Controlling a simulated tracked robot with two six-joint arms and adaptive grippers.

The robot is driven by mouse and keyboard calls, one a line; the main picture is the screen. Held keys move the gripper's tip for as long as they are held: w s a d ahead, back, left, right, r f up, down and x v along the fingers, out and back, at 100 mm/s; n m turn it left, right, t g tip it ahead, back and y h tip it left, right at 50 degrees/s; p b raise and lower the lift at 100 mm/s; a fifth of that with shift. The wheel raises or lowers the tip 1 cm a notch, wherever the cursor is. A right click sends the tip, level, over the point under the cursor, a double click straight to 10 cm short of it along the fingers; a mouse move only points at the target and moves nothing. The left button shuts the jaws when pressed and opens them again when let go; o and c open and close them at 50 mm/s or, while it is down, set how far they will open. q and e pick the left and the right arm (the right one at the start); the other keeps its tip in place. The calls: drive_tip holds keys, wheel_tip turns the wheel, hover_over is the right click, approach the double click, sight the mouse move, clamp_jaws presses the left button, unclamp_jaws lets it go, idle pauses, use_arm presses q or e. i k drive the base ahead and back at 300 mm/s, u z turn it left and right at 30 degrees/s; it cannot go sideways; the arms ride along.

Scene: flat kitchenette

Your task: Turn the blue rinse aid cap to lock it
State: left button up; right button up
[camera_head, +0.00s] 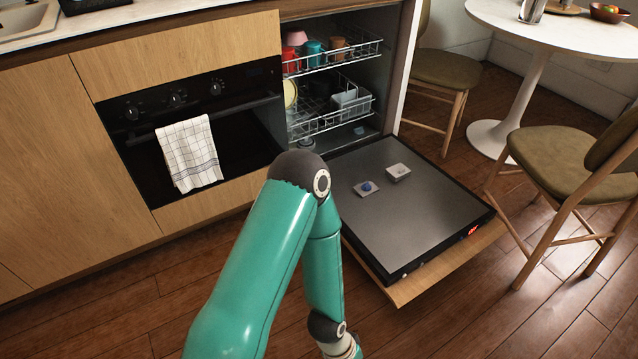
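The blue rinse aid cap (366,187) sits on a small light plate (373,191) set in the inner face of the open dishwasher door (420,225). It is too small to tell which way the cap is turned. Next to it, to the right, is a raised light grey box (398,172), apparently the detergent dispenser. A teal arm of mine rises from the bottom, bends in front of the oven and goes down left of the door. Its wrist leaves the picture at the bottom edge. No gripper shows, and nothing covers the cap.
The dishwasher's upper rack (335,62) holds cups, and the lower rack (325,122) holds some dishes. A chair (590,165) and a round white table (560,30) stand at the right. The floor before the door is clear. A towel (190,155) hangs on the oven.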

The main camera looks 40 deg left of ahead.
sight(366, 186)
drive_tip(key=z, duration=0.5)
drive_tip(key=i, duration=0.15)
drive_tip(key=u, duration=2.25)
drive_tip(key=k, duration=0.55)
drive_tip(key=u, duration=0.25)
drive_tip(key=i, duration=1.6)
drive_tip(key=z, duration=0.3)
